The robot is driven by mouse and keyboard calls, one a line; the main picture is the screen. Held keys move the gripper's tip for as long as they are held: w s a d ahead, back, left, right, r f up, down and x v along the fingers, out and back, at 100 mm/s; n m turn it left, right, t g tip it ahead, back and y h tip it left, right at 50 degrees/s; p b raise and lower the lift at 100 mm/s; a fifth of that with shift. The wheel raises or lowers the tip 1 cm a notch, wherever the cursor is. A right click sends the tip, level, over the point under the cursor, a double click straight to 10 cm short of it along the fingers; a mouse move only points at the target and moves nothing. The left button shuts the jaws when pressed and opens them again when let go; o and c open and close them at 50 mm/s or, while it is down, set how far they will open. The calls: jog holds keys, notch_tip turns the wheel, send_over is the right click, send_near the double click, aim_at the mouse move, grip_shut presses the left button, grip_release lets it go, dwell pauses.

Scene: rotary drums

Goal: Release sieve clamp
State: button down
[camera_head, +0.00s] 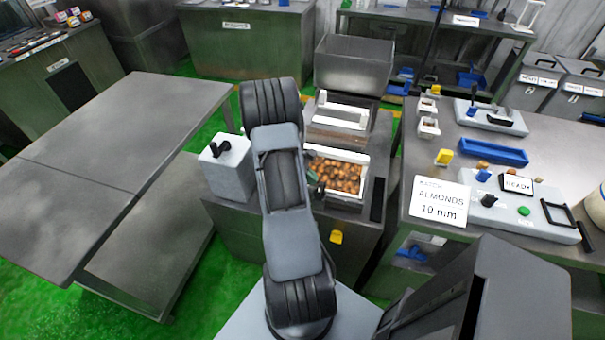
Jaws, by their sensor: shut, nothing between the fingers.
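A machine with a white-rimmed bin (366,180) of brown nuts stands at the centre, behind my arm. A small dark shape beside my arm link, over the left side of the nuts, looks like the end of my gripper (315,183); it is shut and empty. My arm hides most of the gripper and the bin's left edge. A pale box with a black handle (222,146) on top stands at the machine's left. I cannot tell whether this handle is the sieve clamp. A white frame (341,114) sits behind the nuts.
A bare steel table (130,130) stands at the left. A grey hopper (353,65) rises behind the machine. The right bench holds an almonds 10 mm sign (440,201), a blue tray (492,151) and a control panel (515,212). Green floor shows between the left table and machine.

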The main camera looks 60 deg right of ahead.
jog(key=shift+s+d, duration=0.5)
jog(key=shift+s, duration=0.1)
dwell(0.7)
jog(key=shift+s+d, duration=0.5)
jog(key=shift+s, duration=0.2)
jog(key=shift+s+d, duration=0.25)
jog(key=shift+s, duration=0.35)
jog(key=shift+s+d, duration=0.1)
jog(key=shift+s, duration=0.75)
dwell(1.0)
jog(key=b+v, duration=0.1)
jog(key=v, duration=1.2)
jog(key=shift+w+r, duration=0.3)
